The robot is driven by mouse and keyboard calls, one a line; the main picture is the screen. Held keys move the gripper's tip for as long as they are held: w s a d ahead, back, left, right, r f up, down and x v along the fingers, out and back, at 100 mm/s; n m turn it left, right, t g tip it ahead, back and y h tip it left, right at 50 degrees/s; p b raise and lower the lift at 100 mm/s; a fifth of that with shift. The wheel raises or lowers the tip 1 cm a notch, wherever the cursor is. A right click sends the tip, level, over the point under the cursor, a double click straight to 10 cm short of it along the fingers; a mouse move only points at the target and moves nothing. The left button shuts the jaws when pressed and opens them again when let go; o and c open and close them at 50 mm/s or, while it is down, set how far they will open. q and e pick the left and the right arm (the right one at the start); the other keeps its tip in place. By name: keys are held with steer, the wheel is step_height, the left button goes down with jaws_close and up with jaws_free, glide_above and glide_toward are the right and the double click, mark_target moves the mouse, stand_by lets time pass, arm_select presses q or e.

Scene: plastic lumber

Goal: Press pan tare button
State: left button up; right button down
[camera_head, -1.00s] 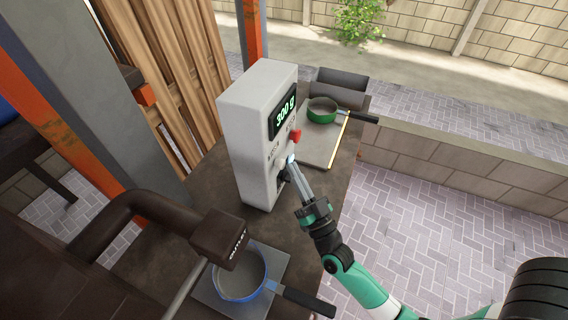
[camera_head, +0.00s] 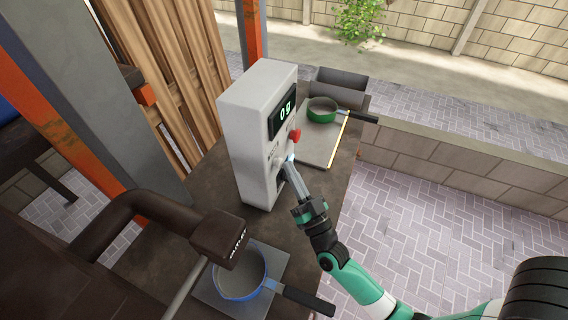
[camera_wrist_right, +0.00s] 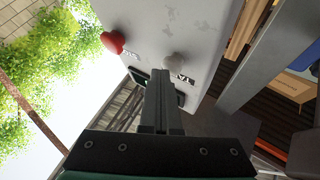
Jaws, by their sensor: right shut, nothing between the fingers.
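The white control box (camera_head: 243,130) stands upright on the dark table, and its display (camera_head: 284,114) reads "0 g". A red button (camera_head: 294,136) sits below the display; it also shows in the right wrist view (camera_wrist_right: 114,42). A pale round button (camera_wrist_right: 175,62) beside lettering that begins "TA" shows in the right wrist view. My right gripper (camera_head: 291,166) is shut and empty, with its fingertips at the box's front face close to the pale button. I cannot tell whether they touch it. A green pan (camera_head: 322,110) rests on the grey scale plate (camera_head: 318,146). My left gripper is not in view.
A blue pan (camera_head: 240,276) stands on a grey plate under a dark outlet spout (camera_head: 220,236) at the front left. A dark bin (camera_head: 341,84) is behind the green pan. Wooden planks (camera_head: 172,70) lean at the back left. Open paving lies right of the table.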

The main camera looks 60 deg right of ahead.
steer(key=shift+s+d, duration=0.1)
steer(key=shift+s, duration=0.8)
steer(key=s+b, duration=0.2)
steer(key=s, duration=0.1)
steer(key=s+b, duration=0.1)
steer(key=s, duration=0.1)
steer(key=shift+d+b, duration=0.3)
steer(key=shift+b, duration=0.05)
stand_by(0.6)
